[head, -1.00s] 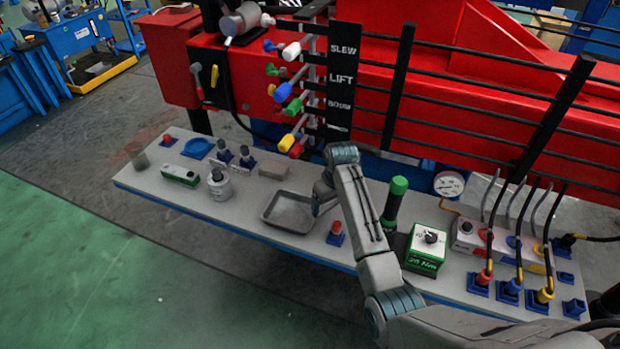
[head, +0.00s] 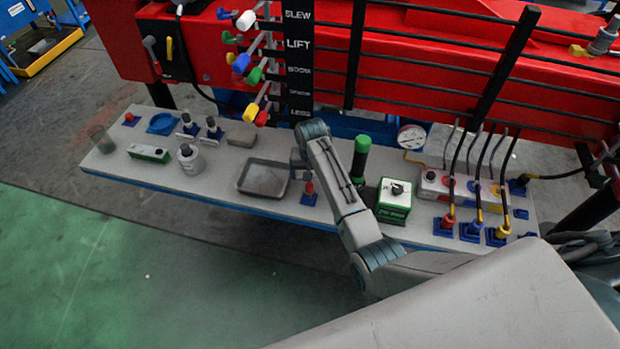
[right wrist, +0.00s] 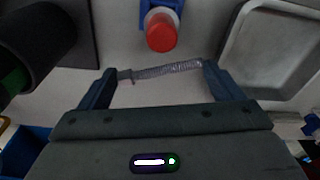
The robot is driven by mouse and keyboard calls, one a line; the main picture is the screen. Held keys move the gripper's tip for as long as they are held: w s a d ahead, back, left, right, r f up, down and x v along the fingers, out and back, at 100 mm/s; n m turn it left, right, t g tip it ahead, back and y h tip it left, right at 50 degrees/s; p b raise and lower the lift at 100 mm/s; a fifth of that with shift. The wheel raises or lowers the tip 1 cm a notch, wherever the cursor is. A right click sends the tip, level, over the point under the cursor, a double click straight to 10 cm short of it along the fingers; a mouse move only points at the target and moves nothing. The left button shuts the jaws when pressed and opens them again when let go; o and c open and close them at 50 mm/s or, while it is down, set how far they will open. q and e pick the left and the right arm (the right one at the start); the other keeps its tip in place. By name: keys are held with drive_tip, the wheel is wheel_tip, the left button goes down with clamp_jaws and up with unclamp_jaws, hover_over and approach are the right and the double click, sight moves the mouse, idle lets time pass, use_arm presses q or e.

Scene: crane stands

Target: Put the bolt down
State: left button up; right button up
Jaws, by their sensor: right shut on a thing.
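A grey threaded bolt (right wrist: 165,70) lies crosswise between the two fingers of my right gripper (right wrist: 158,72) in the right wrist view. The gripper is shut on it, one finger at each end. In the head view my right gripper (head: 298,160) is over the grey bench, by the right edge of the shallow grey tray (head: 263,179). The bolt cannot be made out there. The tray also shows at the right of the right wrist view (right wrist: 275,55) and looks empty. My left gripper is not in view.
A red-capped piece in a blue holder (right wrist: 161,30) is just beyond the bolt. A dark green-topped cylinder (head: 360,157) and a green-and-white box (head: 395,200) stand to the right. A grey block (head: 241,138) lies behind the tray. Levers (head: 250,75) hang above.

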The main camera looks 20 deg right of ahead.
drive_tip(key=shift+f+p, duration=0.3)
drive_tip(key=shift+f, duration=1.65)
drive_tip(key=shift+f, duration=0.15)
drive_tip(key=o, duration=0.8)
drive_tip(key=shift+o, duration=0.2)
